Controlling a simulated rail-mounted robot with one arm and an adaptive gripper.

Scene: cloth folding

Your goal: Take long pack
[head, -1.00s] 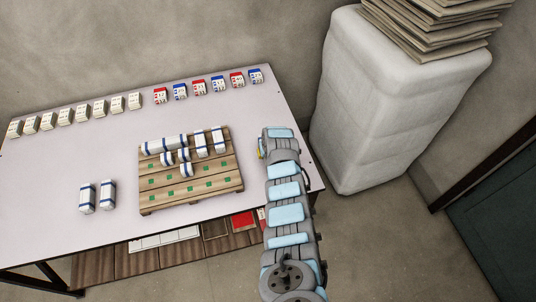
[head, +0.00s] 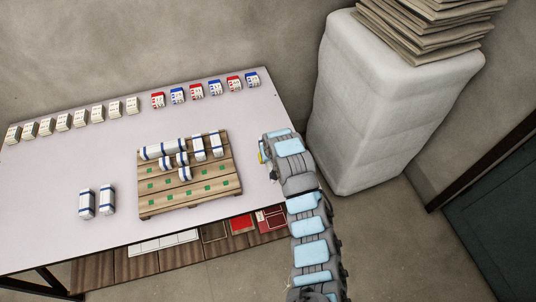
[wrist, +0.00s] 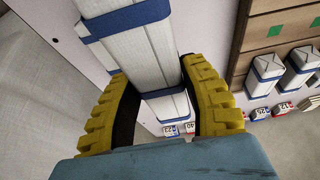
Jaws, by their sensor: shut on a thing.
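In the wrist view, my gripper (wrist: 165,105) has yellow ridged fingers with dark pads, shut on a long white pack (wrist: 137,55) with blue bands. The pack runs up out of the top of that view, so its far end is hidden. In the head view, my gripper (head: 262,152) shows only as a bit of yellow at the end of my arm, right of the wooden pallet (head: 160,208); the held pack is hidden there. Several white packs with blue bands lie on the pallet's back part, including a long one (head: 163,149). Two more packs (head: 97,201) lie left of the pallet.
A row of small boxes (head: 196,92), red, blue and pale, stands along the back of the white table (head: 40,215). A tall white wrapped block (head: 365,110) with stacked cardboard (head: 430,35) stands right of the table. The table's left part is mostly clear.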

